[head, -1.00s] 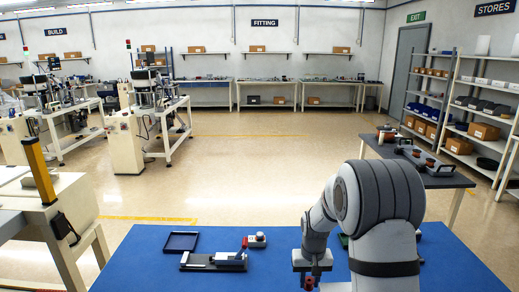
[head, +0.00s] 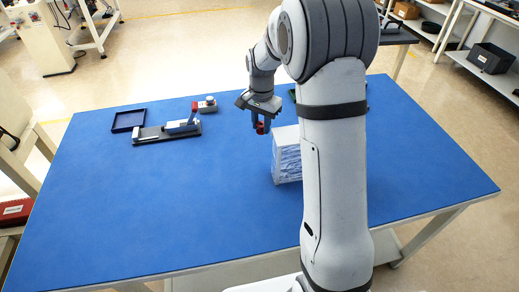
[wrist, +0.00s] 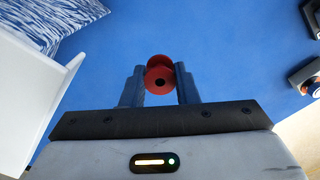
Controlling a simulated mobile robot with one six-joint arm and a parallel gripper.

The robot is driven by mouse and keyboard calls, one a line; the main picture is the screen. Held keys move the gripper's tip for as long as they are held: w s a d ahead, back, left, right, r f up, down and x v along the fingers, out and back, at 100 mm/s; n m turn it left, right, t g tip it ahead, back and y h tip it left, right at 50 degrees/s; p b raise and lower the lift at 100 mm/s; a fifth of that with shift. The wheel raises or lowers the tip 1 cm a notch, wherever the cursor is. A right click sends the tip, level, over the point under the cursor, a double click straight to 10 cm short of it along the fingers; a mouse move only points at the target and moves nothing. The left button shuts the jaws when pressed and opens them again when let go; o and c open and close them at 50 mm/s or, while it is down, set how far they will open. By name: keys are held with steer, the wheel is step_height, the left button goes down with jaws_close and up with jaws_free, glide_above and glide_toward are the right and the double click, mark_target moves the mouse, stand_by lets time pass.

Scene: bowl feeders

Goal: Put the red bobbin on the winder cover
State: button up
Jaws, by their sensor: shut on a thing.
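The red bobbin (head: 261,128) is between the fingers of my gripper (head: 260,124), above the blue table. In the wrist view the bobbin (wrist: 160,78) shows its flange and dark centre hole, with a gripper finger on each side. My gripper is shut on it. I cannot tell which part, if any, is the winder cover.
A white box with blue wavy sides (head: 287,160) stands just right of and nearer than my gripper. A green item (head: 292,95) is partly hidden behind my arm. The table's left and front are clear.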

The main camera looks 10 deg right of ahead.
mark_target(261, 153)
step_height(261, 153, down, 10)
steer(key=shift+r, duration=0.25)
steer(key=shift+f, duration=0.15)
steer(key=o, duration=1)
steer(key=shift+o, duration=0.2)
